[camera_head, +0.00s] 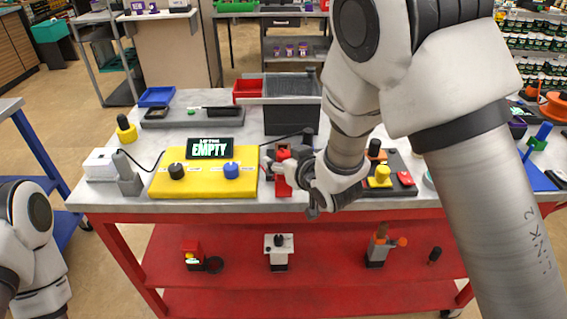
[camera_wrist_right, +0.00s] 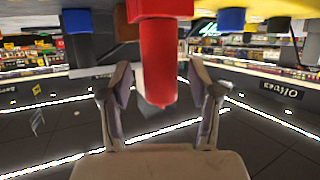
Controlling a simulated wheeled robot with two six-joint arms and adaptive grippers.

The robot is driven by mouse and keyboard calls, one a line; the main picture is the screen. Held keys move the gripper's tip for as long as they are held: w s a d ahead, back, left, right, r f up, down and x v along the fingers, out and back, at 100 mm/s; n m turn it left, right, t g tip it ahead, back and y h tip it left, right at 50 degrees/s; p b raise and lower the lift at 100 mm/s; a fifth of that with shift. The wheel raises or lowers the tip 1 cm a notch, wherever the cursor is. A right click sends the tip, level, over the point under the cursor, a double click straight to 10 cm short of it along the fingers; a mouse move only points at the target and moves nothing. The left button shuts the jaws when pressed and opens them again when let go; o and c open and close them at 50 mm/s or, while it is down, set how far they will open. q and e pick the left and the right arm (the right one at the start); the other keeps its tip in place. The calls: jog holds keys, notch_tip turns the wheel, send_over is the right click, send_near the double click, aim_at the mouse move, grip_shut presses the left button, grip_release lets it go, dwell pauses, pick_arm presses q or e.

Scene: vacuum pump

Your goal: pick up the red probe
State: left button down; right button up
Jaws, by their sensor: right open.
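The red probe (camera_head: 283,182) stands at the front edge of the grey table, just right of the yellow panel; my gripper partly hides it in the head view. In the right wrist view the probe (camera_wrist_right: 158,50) is a thick red cylinder coming in from the top, with its rounded end between my fingers. My right gripper (camera_head: 286,160) is at the probe. It also shows in the wrist view (camera_wrist_right: 161,80), where its fingers are apart, one on each side of the probe, with visible gaps. Part of my left arm shows at lower left; its gripper is out of view.
The yellow panel (camera_head: 205,174) with a black and a blue knob is close on the left. A sign reading EMPTY (camera_head: 209,148) stands behind it. A black bin (camera_head: 290,120) is behind the gripper. A grey tray (camera_head: 405,164) with coloured parts lies right of my forearm.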

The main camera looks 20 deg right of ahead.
grip_shut()
